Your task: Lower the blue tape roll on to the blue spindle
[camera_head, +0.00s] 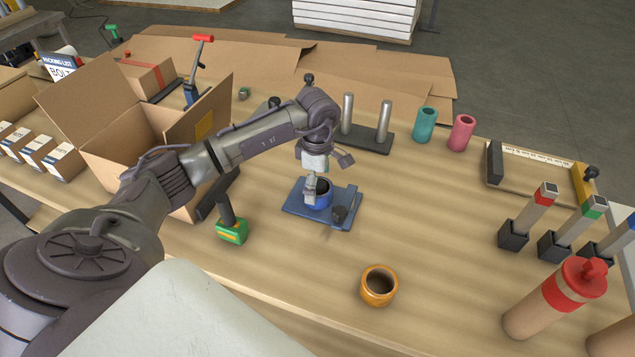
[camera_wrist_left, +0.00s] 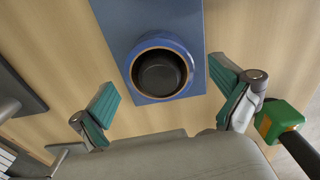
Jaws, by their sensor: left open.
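The blue tape roll (camera_head: 320,197) sits flat on the blue base plate (camera_head: 300,207). It also shows from above in the left wrist view (camera_wrist_left: 190,62), with a tan inner rim. A dark round shape (camera_wrist_left: 160,73) shows inside the roll's hole; I cannot tell whether it is the spindle's top or a hollow. No blue spindle post stands out above the roll. My left gripper (camera_head: 314,184) is just over the roll. Its teal-padded fingers are spread wide on either side of the roll, apart from it in the wrist view. My right gripper is not in view.
An orange tape roll (camera_head: 379,286) lies at the front. A green-and-yellow block with a dark handle (camera_head: 231,231) stands left of the plate. Metal posts (camera_head: 384,121) stand behind. The table between plate and right-hand tools is clear.

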